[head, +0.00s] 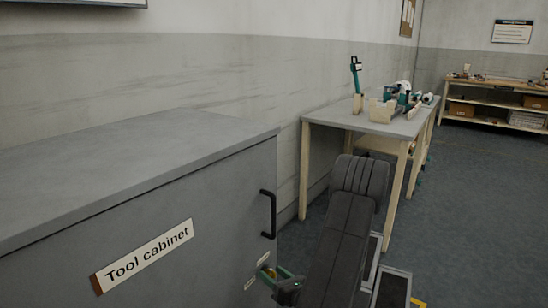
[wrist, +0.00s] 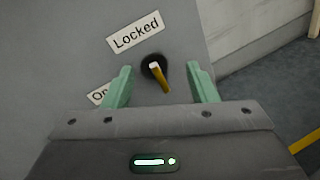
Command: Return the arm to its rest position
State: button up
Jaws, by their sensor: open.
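My gripper (head: 275,275) is low in front of the tool cabinet (head: 140,190) in the head view, near the labels at its right edge. In the wrist view my gripper (wrist: 159,75) has its two green fingers spread apart. Between them is a small brass lever (wrist: 160,78) on a round black base on the cabinet face. I see no finger touching it. The lever slants, its lower end down and slightly right. A "Locked" label (wrist: 136,32) is above it, and a second label (wrist: 97,95) starting "Op" is partly hidden by the left finger.
The cabinet's black handle (head: 269,214) is above my gripper. A workbench (head: 402,130) with tools stands beyond along the wall. A shelf unit (head: 495,98) stands at the far right. Open grey floor (head: 470,200) lies to the right.

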jog(key=shift+f+n+t+b, duration=0.25)
jog(key=shift+n+t+b, duration=0.05)
jog(key=shift+n+b, duration=0.85)
jog(key=shift+r+n+b, duration=0.15)
jog(key=shift+n+b, duration=0.4)
jog(key=shift+b, duration=0.1)
jog(key=shift+s, duration=0.1)
